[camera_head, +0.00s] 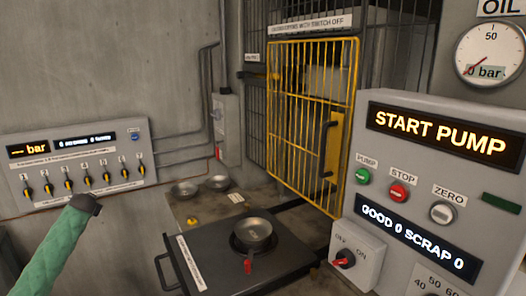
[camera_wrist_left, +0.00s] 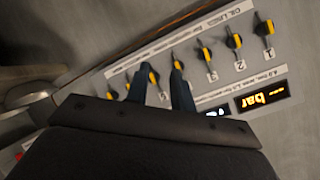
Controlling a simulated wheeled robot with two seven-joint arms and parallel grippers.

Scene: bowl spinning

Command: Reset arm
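My left arm, in a green sleeve (camera_head: 58,245), reaches in from the left in the head view and ends in a dark wrist (camera_head: 86,204) in front of the oil-line panel (camera_head: 75,158). In the left wrist view my left gripper (camera_wrist_left: 160,72) shows two dark fingers with a gap between them, so it is open. The panel's yellow-and-black levers (camera_wrist_left: 205,54) lie beyond the fingertips. One lever shows between the fingers, and I cannot tell whether they touch it. I see nothing held. My right gripper is in neither view.
A bowl (camera_head: 254,234) sits on a dark machine table (camera_head: 215,262); two more bowls (camera_head: 185,188) lie behind. A yellow barred gate (camera_head: 310,120) stands at the back. A control cabinet (camera_head: 440,190) reading START PUMP fills the right, with an OFF/ON switch (camera_head: 344,258) beside it.

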